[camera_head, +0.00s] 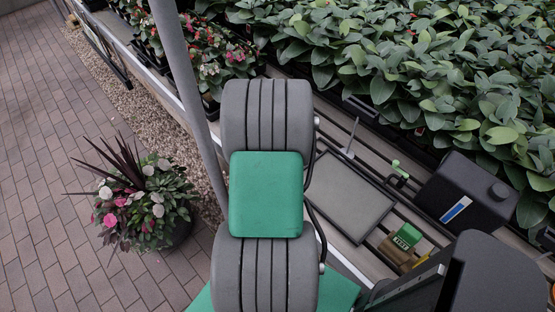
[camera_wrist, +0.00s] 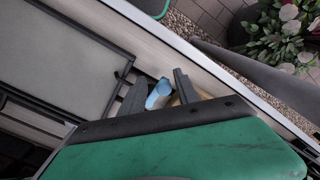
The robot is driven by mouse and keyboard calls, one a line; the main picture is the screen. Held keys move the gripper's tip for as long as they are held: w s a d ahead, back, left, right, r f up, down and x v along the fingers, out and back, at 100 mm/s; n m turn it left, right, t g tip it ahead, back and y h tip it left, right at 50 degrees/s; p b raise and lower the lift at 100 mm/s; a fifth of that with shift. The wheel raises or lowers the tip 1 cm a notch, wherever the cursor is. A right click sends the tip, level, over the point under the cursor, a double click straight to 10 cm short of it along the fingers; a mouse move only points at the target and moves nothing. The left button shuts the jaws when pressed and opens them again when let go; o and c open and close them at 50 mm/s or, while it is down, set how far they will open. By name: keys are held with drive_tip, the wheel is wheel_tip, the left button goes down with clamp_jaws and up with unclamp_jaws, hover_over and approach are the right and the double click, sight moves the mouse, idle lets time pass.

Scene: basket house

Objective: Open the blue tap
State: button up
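In the wrist view, a light blue handle (camera_wrist: 159,93), which looks like the blue tap's, shows between the two dark fingers of my gripper (camera_wrist: 160,88). The left finger is close beside the handle; I cannot tell whether they touch. A narrow gap with something tan behind it shows between the handle and the right finger, so the fingers look open around it. The handle's base is hidden behind the green gripper body. In the head view my arm hides the gripper and the blue tap. A green tap (camera_head: 399,171) stands on the bench at the right.
A flat grey panel (camera_head: 335,196) lies on the slatted bench, and its edge is near my gripper in the wrist view (camera_wrist: 62,62). A dark canister (camera_head: 462,200) and a small green-and-tan item (camera_head: 405,237) are to the right. A grey post (camera_head: 190,95) and flower pot (camera_head: 145,197) are left.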

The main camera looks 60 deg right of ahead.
drive_tip(key=shift+s+d, duration=0.6)
drive_tip(key=shift+s, duration=0.35)
drive_tip(key=shift+s+d, duration=0.65)
drive_tip(key=shift+s, duration=0.35)
drive_tip(key=shift+s+d, duration=0.6)
drive_tip(key=shift+s, duration=0.35)
drive_tip(key=shift+w+a, duration=0.15)
drive_tip(key=shift+w, duration=0.15)
wheel_tip(320, 180, up, 7)
drive_tip(key=p, duration=0.5)
